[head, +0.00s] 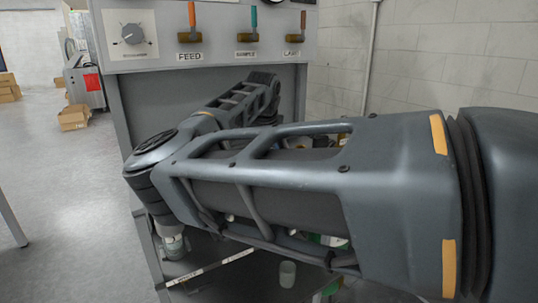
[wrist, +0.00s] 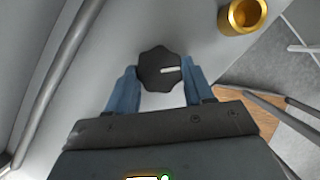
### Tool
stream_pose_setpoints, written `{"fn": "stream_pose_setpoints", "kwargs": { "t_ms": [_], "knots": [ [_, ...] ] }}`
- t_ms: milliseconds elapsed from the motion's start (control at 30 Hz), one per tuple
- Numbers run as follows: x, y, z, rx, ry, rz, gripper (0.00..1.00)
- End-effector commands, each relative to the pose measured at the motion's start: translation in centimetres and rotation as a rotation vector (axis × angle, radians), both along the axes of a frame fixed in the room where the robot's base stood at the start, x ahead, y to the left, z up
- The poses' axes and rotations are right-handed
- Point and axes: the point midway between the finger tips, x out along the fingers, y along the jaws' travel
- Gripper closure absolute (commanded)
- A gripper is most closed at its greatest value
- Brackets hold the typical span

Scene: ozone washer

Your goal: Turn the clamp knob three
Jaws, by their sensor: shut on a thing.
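The clamp knob (wrist: 157,68) is a black, lobed knob with a white mark, on a pale grey surface in the wrist view. The mark points to the right and is nearly level. My gripper (wrist: 163,78) is shut on the knob, with one blue finger on its left side and one on its right. In the head view my arm hides my gripper, and I cannot make out this knob there.
A gold ring-like fitting (wrist: 242,15) lies to the upper right of the knob, and a grey bar (wrist: 62,70) runs along the left. In the head view a dial (head: 132,34) and three levers, one marked FEED (head: 190,37), sit on the panel. A glass (head: 287,273) stands low down.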

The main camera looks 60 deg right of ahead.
Motion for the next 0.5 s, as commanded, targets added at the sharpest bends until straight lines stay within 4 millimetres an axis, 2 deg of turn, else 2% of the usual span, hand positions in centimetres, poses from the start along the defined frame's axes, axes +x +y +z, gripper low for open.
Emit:
{"fn": "stream_pose_setpoints", "kwargs": {
  "t_ms": [500],
  "knots": [
    [0.68,0.04,-0.10,0.000,-0.001,-0.482,0.79]
  ]
}}
